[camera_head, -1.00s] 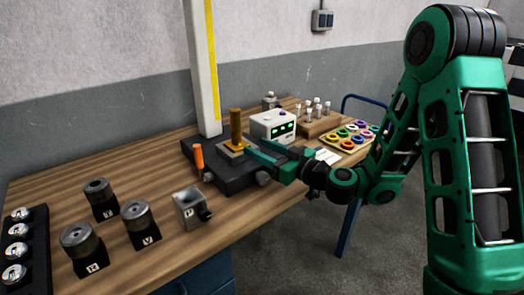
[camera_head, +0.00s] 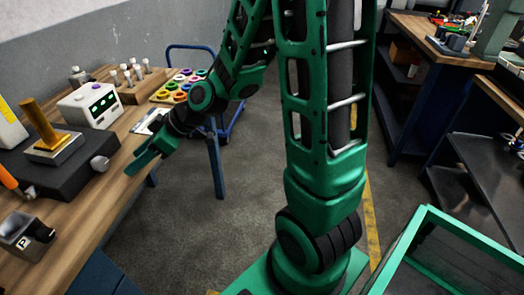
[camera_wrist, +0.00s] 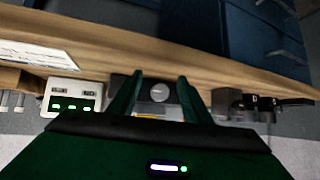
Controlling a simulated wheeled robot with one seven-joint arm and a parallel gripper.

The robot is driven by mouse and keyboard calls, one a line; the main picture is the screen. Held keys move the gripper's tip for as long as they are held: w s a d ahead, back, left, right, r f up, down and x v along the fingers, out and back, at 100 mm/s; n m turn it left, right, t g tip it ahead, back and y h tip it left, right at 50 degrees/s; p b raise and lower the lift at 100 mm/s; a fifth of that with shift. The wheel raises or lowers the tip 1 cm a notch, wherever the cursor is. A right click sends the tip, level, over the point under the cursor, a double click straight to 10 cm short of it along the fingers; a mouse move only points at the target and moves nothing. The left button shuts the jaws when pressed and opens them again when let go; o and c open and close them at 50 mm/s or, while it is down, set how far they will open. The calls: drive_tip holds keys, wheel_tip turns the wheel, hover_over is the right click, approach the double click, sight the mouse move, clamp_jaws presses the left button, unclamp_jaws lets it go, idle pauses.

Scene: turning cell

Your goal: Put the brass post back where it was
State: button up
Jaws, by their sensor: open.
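My gripper (camera_head: 146,160) is open and empty, at the bench's front edge, to the right of the block and apart from the post. In the wrist view, the open fingers (camera_wrist: 160,76) frame the block's knob (camera_wrist: 159,92); the post cannot be made out there.
A white control box (camera_head: 90,107), a wooden rack of pegs (camera_head: 128,88) and a tray of coloured rings (camera_head: 163,97) stand behind on the bench. An orange handle (camera_head: 8,178) and a small metal block (camera_head: 22,232) are at the left. A green-rimmed bin (camera_head: 448,220) is at the right.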

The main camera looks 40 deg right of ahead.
drive_tip(key=s+d+m+g+h, duration=0.2)
drive_tip(key=s+d+m+h, duration=0.2)
drive_tip(key=s+d, duration=0.5)
drive_tip(key=s+d+m+g+h, duration=0.2)
drive_tip(key=s+d+m+h, duration=0.1)
drive_tip(key=s+d+m, duration=0.4)
drive_tip(key=s+d+r, duration=0.1)
drive_tip(key=s+d, duration=0.2)
drive_tip(key=d, duration=0.4)
drive_tip(key=shift+d+g+h, duration=0.15)
drive_tip(key=shift+g+h, duration=0.15)
drive_tip(key=shift+h, duration=0.1)
drive_tip(key=shift+o, duration=0.3)
drive_tip(key=s+d+r+m+g, duration=0.1)
drive_tip(key=s+d+m+g, duration=0.1)
drive_tip(key=s+m, duration=0.3)
drive_tip(key=s+d, duration=0.1)
drive_tip(key=s, duration=0.2)
drive_tip(key=shift+s+r, duration=0.35)
drive_tip(key=shift+r, duration=0.05)
